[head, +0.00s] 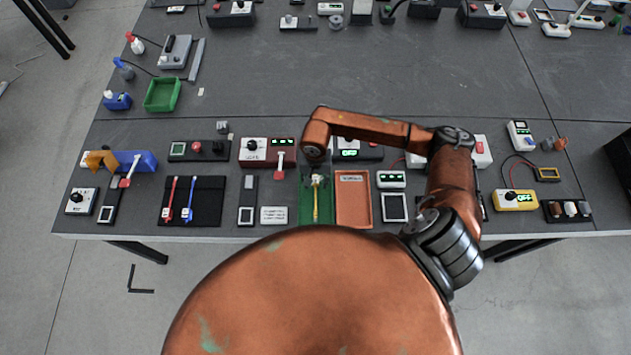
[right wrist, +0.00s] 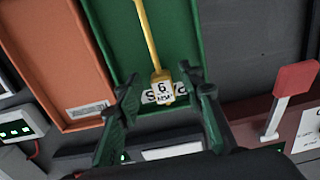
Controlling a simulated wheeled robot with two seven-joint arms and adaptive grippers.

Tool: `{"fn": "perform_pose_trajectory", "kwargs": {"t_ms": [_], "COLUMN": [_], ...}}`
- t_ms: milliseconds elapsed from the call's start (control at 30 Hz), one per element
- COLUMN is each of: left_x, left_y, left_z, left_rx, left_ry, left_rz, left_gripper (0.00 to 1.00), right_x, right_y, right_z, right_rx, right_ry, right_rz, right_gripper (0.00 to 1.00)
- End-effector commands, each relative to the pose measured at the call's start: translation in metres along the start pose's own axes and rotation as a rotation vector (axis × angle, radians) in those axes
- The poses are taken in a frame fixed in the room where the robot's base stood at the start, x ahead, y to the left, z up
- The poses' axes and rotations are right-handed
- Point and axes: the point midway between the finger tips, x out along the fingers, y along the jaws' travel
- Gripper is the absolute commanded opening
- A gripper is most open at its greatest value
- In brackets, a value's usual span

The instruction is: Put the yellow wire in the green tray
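The yellow wire (head: 316,204) lies lengthwise in the green tray (head: 306,212) at the table's front edge. My right gripper (head: 316,179) is above the back part of the tray. In the right wrist view, the right gripper (right wrist: 158,80) has its fingers spread on both sides of the tagged end, with gaps to it. My left gripper is in neither view.
An orange tray (head: 353,205) stands right beside the green tray. A red box with a lever (head: 285,155) is behind and left. Several switches and meters line the front edge. Another small green tray (head: 162,94) is at the back left. The table's middle is mostly clear.

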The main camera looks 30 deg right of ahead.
Motion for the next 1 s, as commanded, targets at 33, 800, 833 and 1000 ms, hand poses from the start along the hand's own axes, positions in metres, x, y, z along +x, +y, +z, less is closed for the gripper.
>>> {"fn": "perform_pose_trajectory", "kwargs": {"t_ms": [33,800,833,1000], "left_x": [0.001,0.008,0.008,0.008], "left_y": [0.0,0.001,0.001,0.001], "left_z": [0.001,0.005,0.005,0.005], "left_rx": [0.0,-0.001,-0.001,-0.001], "left_ry": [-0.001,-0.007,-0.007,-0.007], "left_rz": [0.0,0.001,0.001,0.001], "left_gripper": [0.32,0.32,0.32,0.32], "right_x": [-0.009,-0.116,-0.116,-0.116], "right_y": [-0.001,0.0,0.0,0.0], "right_z": [-0.002,0.0,0.0,0.0], "right_rx": [-0.002,-0.001,-0.001,0.0], "right_ry": [0.005,0.002,0.002,0.002], "right_rz": [-0.003,0.0,0.0,0.0], "right_gripper": [0.36,0.36,0.36,0.36]}}
